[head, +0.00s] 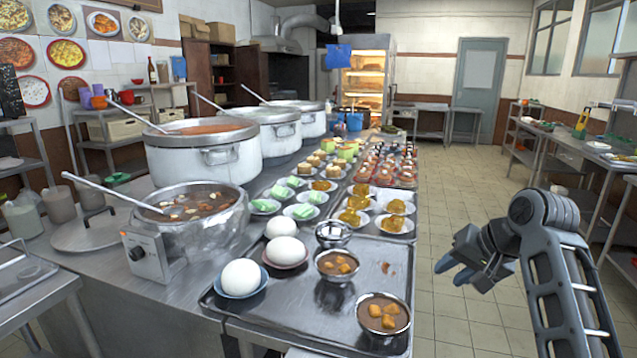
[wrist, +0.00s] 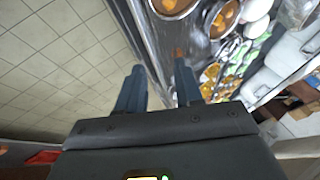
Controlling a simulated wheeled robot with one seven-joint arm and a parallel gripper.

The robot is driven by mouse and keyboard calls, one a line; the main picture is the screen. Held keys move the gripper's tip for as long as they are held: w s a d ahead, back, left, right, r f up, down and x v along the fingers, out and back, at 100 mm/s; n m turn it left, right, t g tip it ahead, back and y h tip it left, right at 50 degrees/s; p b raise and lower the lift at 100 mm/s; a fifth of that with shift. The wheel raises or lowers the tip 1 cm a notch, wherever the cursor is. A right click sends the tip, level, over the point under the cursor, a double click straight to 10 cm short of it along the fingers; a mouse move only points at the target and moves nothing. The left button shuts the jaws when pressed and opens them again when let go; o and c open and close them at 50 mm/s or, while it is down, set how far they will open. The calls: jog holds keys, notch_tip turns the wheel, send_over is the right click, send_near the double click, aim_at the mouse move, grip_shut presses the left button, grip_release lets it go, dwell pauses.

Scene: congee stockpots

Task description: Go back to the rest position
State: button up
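My gripper (head: 462,264) hangs over the aisle just right of the steel counter, apart from the tray and dishes. In the wrist view my gripper (wrist: 158,82) shows its two blue-grey fingers spread apart with nothing between them. The head view shows my arm folded at the lower right, with the gripper pointing left toward the counter.
A steel tray (head: 290,325) at the counter's near end holds bowls of dessert (head: 383,315) and white buns (head: 241,277). A soup pot (head: 200,225) and large stockpots (head: 205,150) stand behind. The tiled aisle (head: 450,190) is clear; a side counter (head: 590,150) lines the right wall.

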jog(key=s+a+f+t+h, duration=0.1)
jog(key=s+a+f+t, duration=0.1)
jog(key=s+f, duration=0.9)
jog(key=s+a+f+t+h, duration=0.1)
jog(key=s+a+f+t, duration=0.1)
jog(key=s+f, duration=1)
jog(key=s+r+n+t+h, duration=0.1)
jog(key=s+r, duration=0.2)
jog(key=s, duration=0.7)
jog(key=s+r+n+t, duration=0.15)
jog(key=s+r, duration=0.25)
jog(key=s, duration=0.5)
jog(key=s+r+n+t, duration=0.2)
jog(key=s+r, duration=1)
jog(key=shift+a+r+n, duration=0.15)
jog(key=shift+a+n, duration=0.15)
jog(key=shift+n, duration=0.05)
